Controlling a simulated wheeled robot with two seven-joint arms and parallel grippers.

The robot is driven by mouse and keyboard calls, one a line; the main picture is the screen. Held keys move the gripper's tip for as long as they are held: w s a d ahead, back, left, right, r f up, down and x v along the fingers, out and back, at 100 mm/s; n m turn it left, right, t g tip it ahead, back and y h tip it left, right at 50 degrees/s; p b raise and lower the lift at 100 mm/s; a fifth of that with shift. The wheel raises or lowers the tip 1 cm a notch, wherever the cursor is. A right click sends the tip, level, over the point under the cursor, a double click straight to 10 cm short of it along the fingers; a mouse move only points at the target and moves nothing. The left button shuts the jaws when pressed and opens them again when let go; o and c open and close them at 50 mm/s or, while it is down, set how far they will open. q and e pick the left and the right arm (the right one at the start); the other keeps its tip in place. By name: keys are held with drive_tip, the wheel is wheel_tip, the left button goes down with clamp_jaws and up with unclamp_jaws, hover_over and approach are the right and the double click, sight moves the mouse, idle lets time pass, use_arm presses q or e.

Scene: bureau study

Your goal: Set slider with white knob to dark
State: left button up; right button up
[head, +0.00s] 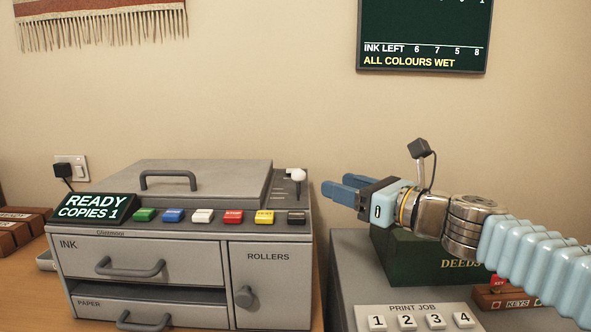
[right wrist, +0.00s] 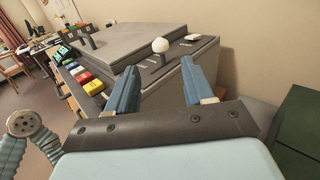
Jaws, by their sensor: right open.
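The slider with the white knob (head: 297,175) is on the right side of the grey copier's top. In the right wrist view the round white knob (right wrist: 161,45) stands on its stem beyond the fingers. Marks run along the slider track, but I cannot read them. My right gripper (head: 344,190) is to the right of the copier, its fingers pointing left toward the knob and apart from it. In the right wrist view the right gripper (right wrist: 160,88) is open and empty, with the copier's edge between its fingers. My left gripper is not in the head view.
The copier (head: 272,250) has coloured buttons and a lid handle (head: 168,181). A green deeds box (head: 400,268) stands under my right arm, near numbered print job keys (head: 407,321) and a keys rack (head: 505,299). The air between gripper and knob is clear.

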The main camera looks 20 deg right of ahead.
sight(303, 173)
drive_tip(key=x, duration=1.2)
drive_tip(key=shift+f, duration=0.1)
clamp_jaws()
